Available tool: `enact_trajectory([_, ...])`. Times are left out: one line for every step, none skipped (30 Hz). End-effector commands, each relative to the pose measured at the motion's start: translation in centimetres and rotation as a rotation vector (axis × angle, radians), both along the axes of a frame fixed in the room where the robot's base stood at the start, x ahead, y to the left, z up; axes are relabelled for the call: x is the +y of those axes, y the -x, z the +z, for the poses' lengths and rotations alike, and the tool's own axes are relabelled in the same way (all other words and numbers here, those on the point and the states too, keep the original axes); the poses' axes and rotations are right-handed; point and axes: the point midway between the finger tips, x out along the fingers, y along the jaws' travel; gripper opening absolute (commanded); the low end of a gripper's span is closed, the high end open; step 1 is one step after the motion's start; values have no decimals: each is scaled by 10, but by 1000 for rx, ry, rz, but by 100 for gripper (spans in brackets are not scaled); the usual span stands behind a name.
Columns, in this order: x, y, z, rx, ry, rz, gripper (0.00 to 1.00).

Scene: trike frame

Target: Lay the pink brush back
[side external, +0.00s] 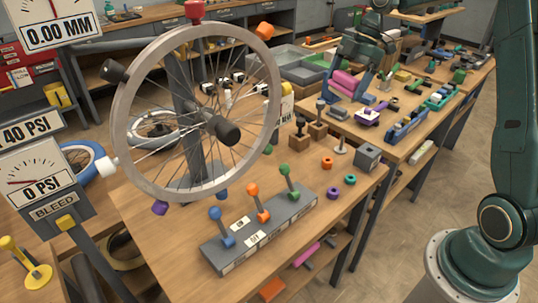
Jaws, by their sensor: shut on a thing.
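My gripper (362,78) is small and far off, at the workbench in the back right, with its dark green wrist above. It is shut on a pink piece (347,79), which I take to be the pink brush; its fingers hide part of it. A second pink piece (340,90) shows just below it. At this size I cannot tell whether the two are one thing, or whether the held piece touches the bench.
Blue and green holders (408,126), a purple-and-white item (368,117) and several small parts crowd the bench around my gripper. Grey trays (300,68) stand to its left. A spoked wheel (118,120) on a stand and a lever box (262,232) occupy the near table.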

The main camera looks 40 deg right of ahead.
Motion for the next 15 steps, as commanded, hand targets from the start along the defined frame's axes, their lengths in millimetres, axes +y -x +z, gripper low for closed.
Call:
enact_trajectory([12,-4,9,-5,2,-13,69])
enact_trajectory([19,-6,14,-5,2,-26,69])
enact_trajectory([28,-8,21,-3,2,-46,69])
enact_trajectory([36,-10,26,-4,2,-59,69])
enact_trajectory([42,-11,31,-4,2,-75,69])
enact_trajectory([52,-13,38,-4,2,-93,69])
enact_trajectory([60,-14,43,-5,2,-108,69])
enact_trajectory([67,-15,48,-4,1,-122,69])
enact_trajectory([78,-16,55,-4,1,-144,69])
enact_trajectory([85,-16,61,-5,1,-159,69])
enact_trajectory([93,-16,66,-5,1,-174,69])
enact_trajectory([103,-16,74,-5,0,-197,69])
enact_trajectory([112,-16,79,-5,0,-213,69])
enact_trajectory([120,-15,85,-5,0,-229,69])
enact_trajectory([131,-14,92,-6,0,-250,69])
